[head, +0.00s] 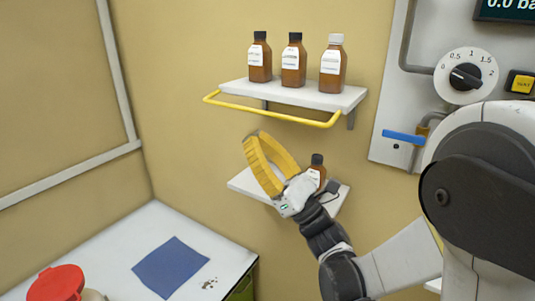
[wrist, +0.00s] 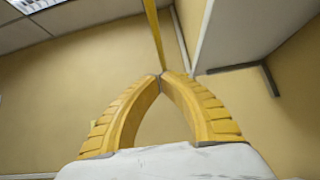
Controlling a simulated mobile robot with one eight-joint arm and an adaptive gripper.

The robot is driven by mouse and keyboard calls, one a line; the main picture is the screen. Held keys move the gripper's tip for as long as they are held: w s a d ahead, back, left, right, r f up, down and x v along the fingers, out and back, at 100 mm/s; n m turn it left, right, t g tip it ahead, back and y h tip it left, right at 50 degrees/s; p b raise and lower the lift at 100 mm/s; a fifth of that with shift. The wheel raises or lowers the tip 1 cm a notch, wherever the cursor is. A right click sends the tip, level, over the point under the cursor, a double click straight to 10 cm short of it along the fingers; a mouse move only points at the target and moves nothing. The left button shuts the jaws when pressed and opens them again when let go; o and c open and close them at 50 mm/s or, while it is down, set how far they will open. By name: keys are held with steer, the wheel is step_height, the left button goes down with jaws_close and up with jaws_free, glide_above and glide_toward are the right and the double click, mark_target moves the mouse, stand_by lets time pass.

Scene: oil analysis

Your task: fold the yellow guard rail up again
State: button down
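The yellow guard rail (head: 270,111) runs along the front of the upper white shelf (head: 300,94). It sits folded down, at about the height of the shelf board's lower edge and a little out in front of it. My gripper (head: 252,137) is below the rail, with a gap between them in the head view. Its yellow fingers meet at the tips, with nothing seen between them. In the wrist view the rail (wrist: 154,30) runs down from the top edge towards the closed fingertips (wrist: 161,75); whether it touches them cannot be told.
Three brown bottles (head: 293,63) stand on the upper shelf. A lower shelf (head: 243,183) with another brown bottle (head: 318,167) is behind my gripper. A panel with a dial (head: 466,76) is at right. A table with a blue cloth (head: 170,267) and red lid (head: 56,284) is lower left.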

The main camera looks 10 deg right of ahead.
step_height(320, 180, up, 3)
steer(key=shift+f+p, duration=0.1)
steer(key=shift+p, duration=0.25)
steer(key=shift+m+t+h, duration=0.3)
steer(key=shift+m+t, duration=0.1)
steer(key=shift+s+r+m+t+h, duration=0.2)
steer(key=shift+r+m+t+h, duration=0.1)
steer(key=shift+m, duration=0.2)
steer(key=shift+s+a+r+m+t+h+p, duration=0.1)
steer(key=shift+r+m+t+h+p, duration=0.1)
steer(key=shift+m+t+h, duration=0.45)
steer(key=shift+a+r+m+t+h+p, duration=0.2)
steer(key=shift+m+h, duration=0.25)
steer(key=shift+m, duration=0.4)
